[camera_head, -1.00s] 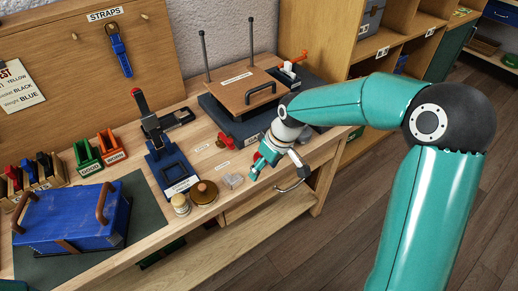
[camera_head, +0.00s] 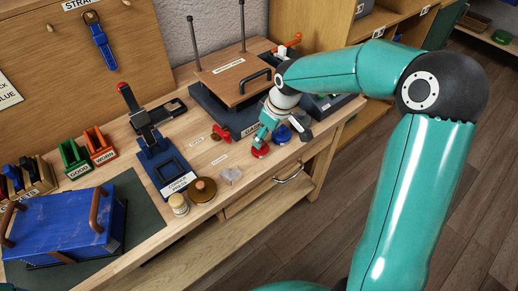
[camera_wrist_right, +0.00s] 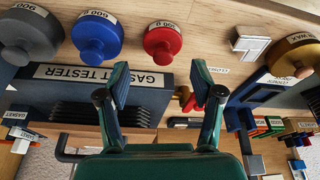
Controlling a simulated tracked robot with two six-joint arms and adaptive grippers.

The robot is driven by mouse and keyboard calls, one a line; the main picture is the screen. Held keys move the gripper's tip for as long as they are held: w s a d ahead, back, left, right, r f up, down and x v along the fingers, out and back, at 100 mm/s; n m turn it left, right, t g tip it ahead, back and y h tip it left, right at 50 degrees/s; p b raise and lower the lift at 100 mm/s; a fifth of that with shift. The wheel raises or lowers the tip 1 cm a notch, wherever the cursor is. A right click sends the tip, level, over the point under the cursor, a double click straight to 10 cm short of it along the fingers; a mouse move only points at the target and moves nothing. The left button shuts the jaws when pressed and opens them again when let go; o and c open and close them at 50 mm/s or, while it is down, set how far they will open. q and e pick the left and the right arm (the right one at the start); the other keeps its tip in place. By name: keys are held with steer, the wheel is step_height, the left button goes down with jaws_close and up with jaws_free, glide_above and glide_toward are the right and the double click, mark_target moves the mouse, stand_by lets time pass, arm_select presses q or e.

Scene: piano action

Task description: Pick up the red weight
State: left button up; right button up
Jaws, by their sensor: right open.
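The red weight (camera_head: 260,151) stands on the bench near its front edge in the head view, right by my right gripper (camera_head: 264,135). In the right wrist view the red weight (camera_wrist_right: 162,41) is a round disc with a knob, in line with the gap between the two fingers of my right gripper (camera_wrist_right: 160,86). The gripper is open, with nothing between its fingertips, and looks apart from the weight. My left gripper is not in view.
A blue weight (camera_wrist_right: 97,38) and a grey weight (camera_wrist_right: 30,34) stand in a row beside the red one. The gasket tester (camera_head: 234,75) stands behind.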

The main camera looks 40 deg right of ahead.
mark_target(263, 152)
steer(key=shift+a+p+x, duration=0.15)
steer(key=shift+p+x, duration=0.1)
steer(key=shift+x, duration=1.15)
steer(key=shift+a+p+x, duration=0.1)
steer(key=shift+p+x, duration=0.1)
steer(key=shift+x, duration=1.15)
steer(key=shift+w+r, duration=0.1)
steer(key=shift+w, duration=0.15)
steer(key=c, duration=1.2)
steer(key=shift+o, duration=0.2)
